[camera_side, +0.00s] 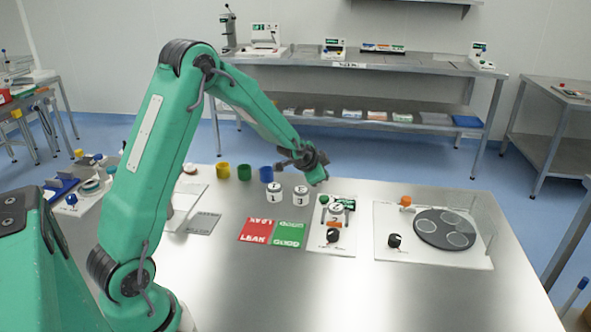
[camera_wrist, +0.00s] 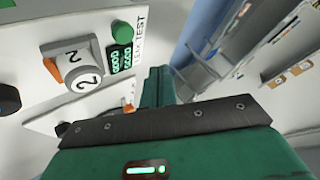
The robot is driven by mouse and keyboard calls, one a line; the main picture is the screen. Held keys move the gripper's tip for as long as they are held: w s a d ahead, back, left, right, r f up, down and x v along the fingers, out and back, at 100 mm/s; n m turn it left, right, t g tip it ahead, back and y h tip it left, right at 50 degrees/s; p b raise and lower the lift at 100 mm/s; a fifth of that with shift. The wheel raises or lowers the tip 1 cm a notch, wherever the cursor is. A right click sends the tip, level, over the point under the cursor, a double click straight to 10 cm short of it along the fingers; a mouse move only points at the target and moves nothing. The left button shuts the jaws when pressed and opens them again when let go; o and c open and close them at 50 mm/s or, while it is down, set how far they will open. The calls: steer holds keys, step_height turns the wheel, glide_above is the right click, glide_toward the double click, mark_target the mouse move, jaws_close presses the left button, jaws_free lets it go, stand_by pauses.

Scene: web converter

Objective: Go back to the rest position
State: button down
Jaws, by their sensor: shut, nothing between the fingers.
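My gripper (camera_side: 318,178) hangs above the steel table in the side view, behind and left of the leak test station (camera_side: 325,245). In the wrist view my green gripper fingers (camera_wrist: 157,86) are together with nothing between them. A white numbered canister (camera_side: 337,208) sits on the station. It also shows in the wrist view (camera_wrist: 80,72), marked 2, apart from my fingers. Two more white canisters stand on the table, one at the left (camera_side: 274,192) and one closer to my gripper (camera_side: 300,193).
A red LEAK mat (camera_side: 257,231) and a green GOOD mat (camera_side: 290,235) lie left of the station. Yellow (camera_side: 222,170), green (camera_side: 244,172) and blue (camera_side: 266,174) cups stand behind. A plate with a dark disc (camera_side: 444,229) and clear guard is at right. The front table is clear.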

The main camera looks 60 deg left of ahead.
steer(key=shift+r, duration=0.1)
steer(key=s+d+r+n+g+h, duration=0.1)
steer(key=s+d+r+n, duration=0.1)
steer(key=s+d+r, duration=1.05)
steer(key=s+d+r+n+g, duration=0.1)
steer(key=s+d, duration=0.1)
steer(key=s, duration=0.8)
steer(key=s+d+r+n+g+h, duration=0.1)
steer(key=s+d+n, duration=0.1)
steer(key=s, duration=0.8)
steer(key=shift+s+d+r+h, duration=0.2)
steer(key=shift+s+r+h, duration=0.1)
stand_by(4.0)
